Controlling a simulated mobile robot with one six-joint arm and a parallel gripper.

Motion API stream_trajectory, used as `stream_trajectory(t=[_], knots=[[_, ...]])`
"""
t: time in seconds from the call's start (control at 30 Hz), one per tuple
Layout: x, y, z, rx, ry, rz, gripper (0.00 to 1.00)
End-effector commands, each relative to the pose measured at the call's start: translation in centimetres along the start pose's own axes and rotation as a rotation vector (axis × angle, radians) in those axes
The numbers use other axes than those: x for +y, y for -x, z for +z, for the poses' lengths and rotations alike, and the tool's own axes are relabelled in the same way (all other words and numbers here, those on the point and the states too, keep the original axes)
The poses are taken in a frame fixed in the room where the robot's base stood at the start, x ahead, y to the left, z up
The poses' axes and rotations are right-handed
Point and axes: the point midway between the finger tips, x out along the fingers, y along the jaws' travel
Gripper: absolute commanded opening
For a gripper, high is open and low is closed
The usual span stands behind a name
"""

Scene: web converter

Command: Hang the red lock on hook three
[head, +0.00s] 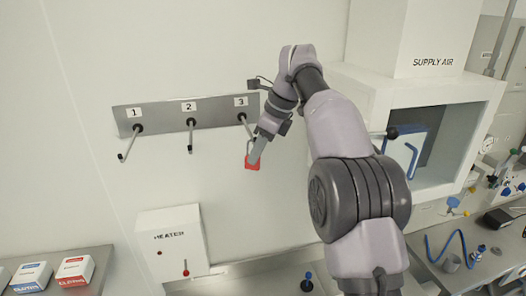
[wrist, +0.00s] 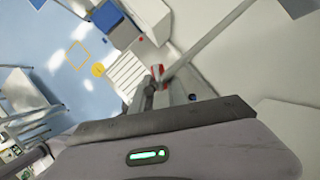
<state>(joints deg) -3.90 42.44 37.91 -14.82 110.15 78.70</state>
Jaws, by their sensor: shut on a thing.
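The red lock (head: 252,163) is at the tips of my gripper (head: 259,148), which is shut on it. It is just below and right of hook three (head: 244,121), at the right end of the metal hook rail (head: 162,119). The end of hook three is close to the gripper, partly hidden by it. I cannot tell whether the lock's shackle is around the hook. In the wrist view a small red part of the lock (wrist: 157,72) shows beyond the fingers, beside a long grey rod (wrist: 208,39) that reaches them from the upper right.
Hooks one (head: 130,142) and two (head: 191,135) are empty at left. A white heater box (head: 172,246) is on the wall below. The supply air cabinet (head: 385,100) stands right of my arm. The wall between rail and heater is clear.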

Motion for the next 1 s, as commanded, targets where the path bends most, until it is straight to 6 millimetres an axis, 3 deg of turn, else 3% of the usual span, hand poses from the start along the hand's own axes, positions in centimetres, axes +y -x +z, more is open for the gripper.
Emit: stream_trajectory(t=[0.03, 0.47, 0.5, 0.63, 1.0], knots=[[-0.10, -0.73, -0.02, 0.003, 0.003, 0.003, 0.00], [-0.12, -0.82, -0.15, 0.006, 0.001, 0.004, 0.00], [-0.12, -0.82, -0.15, 0.006, 0.001, 0.004, 0.21], [-0.10, -0.80, -0.14, 0.005, 0.001, 0.005, 0.45], [-0.07, -0.62, -0.11, 0.004, 0.000, 0.004, 0.45]])
